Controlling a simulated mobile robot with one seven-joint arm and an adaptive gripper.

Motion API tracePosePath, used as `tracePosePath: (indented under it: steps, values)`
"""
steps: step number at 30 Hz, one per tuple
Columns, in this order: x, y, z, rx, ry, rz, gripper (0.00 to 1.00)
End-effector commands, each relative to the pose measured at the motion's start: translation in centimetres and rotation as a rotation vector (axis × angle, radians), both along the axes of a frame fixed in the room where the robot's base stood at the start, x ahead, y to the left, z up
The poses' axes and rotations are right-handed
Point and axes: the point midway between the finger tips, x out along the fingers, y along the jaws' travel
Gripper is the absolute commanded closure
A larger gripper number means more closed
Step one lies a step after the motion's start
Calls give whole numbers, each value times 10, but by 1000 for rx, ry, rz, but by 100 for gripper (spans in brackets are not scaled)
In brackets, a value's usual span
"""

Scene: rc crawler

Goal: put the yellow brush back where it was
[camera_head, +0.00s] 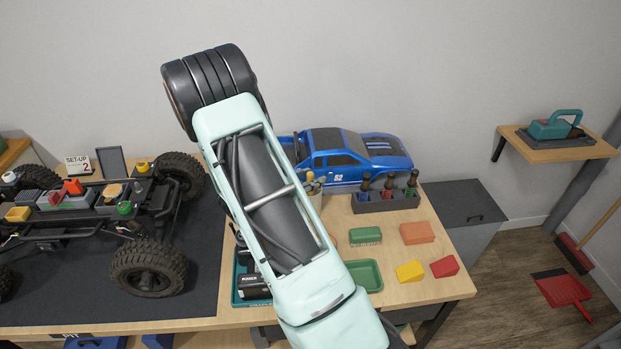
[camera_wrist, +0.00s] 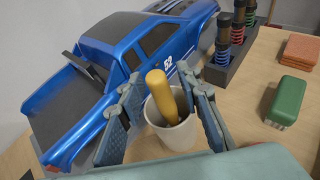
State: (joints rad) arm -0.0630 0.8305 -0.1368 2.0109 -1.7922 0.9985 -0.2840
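The yellow brush (camera_wrist: 158,88) stands in a white cup (camera_wrist: 178,135), its handle up and leaning slightly left in the wrist view. Its lower end is hidden inside the cup. My gripper (camera_wrist: 160,77) is open, with one finger to each side of the handle and cup. Gaps show between the fingers and the handle, so nothing is gripped. In the head view the cup (camera_head: 315,197) shows just beside my arm, which hides most of the gripper.
A blue truck body (camera_head: 345,158) lies behind the cup. A green brush (camera_head: 365,235), an orange block (camera_head: 417,232) and a green tray (camera_head: 376,276) are in front. A truck chassis (camera_head: 148,225) stands left.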

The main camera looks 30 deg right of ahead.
Motion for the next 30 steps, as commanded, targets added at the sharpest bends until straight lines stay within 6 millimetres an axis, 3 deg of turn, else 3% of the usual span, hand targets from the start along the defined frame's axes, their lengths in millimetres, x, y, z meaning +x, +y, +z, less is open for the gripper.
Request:
tracePosePath:
  steps: [8,21,30]
  values:
    - [0,0,6,0,0,0,68]
    - [-27,79,37,1,-2,3,68]
    - [-37,104,47,0,1,1,68]
